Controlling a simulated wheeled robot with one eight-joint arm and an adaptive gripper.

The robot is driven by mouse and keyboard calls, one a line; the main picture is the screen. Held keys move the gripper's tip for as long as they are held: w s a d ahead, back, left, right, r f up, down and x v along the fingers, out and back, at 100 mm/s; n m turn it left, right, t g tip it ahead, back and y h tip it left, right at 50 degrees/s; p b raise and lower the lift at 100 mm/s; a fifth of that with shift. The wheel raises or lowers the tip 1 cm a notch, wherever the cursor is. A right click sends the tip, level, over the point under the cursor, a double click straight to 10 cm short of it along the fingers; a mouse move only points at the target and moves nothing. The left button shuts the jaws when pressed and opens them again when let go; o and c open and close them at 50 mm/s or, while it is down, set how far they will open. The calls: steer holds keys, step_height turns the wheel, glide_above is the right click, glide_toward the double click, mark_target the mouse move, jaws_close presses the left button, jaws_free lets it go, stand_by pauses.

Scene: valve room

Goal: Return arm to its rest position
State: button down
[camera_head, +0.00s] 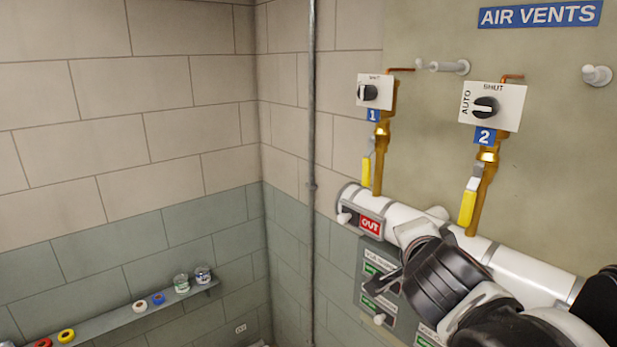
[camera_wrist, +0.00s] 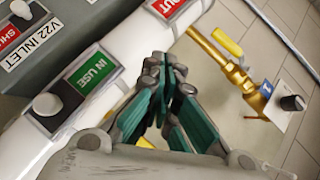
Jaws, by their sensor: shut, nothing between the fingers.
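My gripper (camera_wrist: 165,75) shows in the wrist view with its dark, green-padded fingers together and nothing between them. In the head view my black and white arm crosses the lower right in front of the white pipe (camera_head: 520,270). The gripper's fingertips cannot be made out there.
Two air-vent valves with yellow handles (camera_head: 366,172) (camera_head: 467,208) rise from the pipe to dial plates 1 (camera_head: 375,91) and 2 (camera_head: 492,106). A grey panel (camera_head: 378,262) with green labels is below. A shelf (camera_head: 130,312) with tape rolls and jars runs along the left wall.

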steer(key=s+f+n+g+y+b, duration=0.1)
steer(key=s+f+n+b, duration=0.3)
steer(key=f, duration=0.7)
steer(key=s+f+n+g+y+b, duration=0.1)
steer(key=s+f+n+g+b, duration=0.2)
steer(key=s+f+n+b, duration=0.2)
steer(key=s+f+n+g+y+b, duration=0.1)
steer(key=s+f+n+b, duration=0.4)
steer(key=f, duration=1.3)
steer(key=n+g+b, duration=0.1)
steer(key=b, duration=0.3)
steer(key=shift+s+a+n+g, duration=0.25)
steer(key=shift+a+n+g, duration=0.05)
steer(key=shift+a+g, duration=0.1)
steer(key=shift+f, duration=0.1)
